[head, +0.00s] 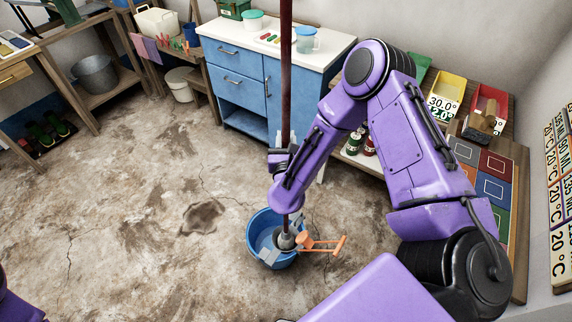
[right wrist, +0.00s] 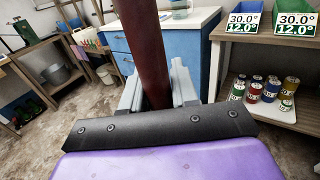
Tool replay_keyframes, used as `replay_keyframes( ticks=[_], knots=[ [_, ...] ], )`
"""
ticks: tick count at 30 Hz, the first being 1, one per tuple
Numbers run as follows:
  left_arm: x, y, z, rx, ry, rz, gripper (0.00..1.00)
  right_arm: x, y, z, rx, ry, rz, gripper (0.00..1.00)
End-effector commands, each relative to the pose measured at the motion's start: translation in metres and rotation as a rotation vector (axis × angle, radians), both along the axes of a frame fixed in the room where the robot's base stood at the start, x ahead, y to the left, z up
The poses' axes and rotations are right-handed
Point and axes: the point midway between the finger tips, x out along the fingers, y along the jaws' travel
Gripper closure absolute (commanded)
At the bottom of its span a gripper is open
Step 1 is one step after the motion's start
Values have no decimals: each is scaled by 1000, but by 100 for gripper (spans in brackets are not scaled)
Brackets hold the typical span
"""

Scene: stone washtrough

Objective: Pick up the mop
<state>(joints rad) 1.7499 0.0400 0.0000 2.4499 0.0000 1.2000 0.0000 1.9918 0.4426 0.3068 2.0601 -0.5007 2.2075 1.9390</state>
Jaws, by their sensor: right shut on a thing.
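The mop shows as a long dark red-brown handle (head: 286,75) standing nearly upright in the head view. Its lower end, with a grey head (head: 287,240), is in a blue bucket (head: 257,230) on the floor. My right gripper (head: 284,150) is shut on the handle above the bucket. In the right wrist view the handle (right wrist: 143,45) passes between the grey fingers (right wrist: 155,90). An orange piece (head: 320,243) sticks out at the bucket's right rim. The mop's strands are hidden in the bucket. My left gripper is not in view.
A blue cabinet (head: 237,90) with a white top stands behind the handle. At right, a shelf holds cans (right wrist: 265,90) and yellow and red bins (head: 447,92). Wooden tables and a metal bucket (head: 94,74) are at left. The floor left of the blue bucket is clear.

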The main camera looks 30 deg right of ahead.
Motion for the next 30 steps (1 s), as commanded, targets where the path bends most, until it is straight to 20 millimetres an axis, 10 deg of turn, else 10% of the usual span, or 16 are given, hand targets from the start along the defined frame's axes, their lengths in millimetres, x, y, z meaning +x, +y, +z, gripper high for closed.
replay_keyframes(
  ticks=[11, 30],
  knots=[
    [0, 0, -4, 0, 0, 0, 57, 1, 0, 21, 2, -5, -1, 100],
    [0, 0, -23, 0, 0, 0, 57, 0, 0, 178, 1, -6, 1, 100]
  ],
)
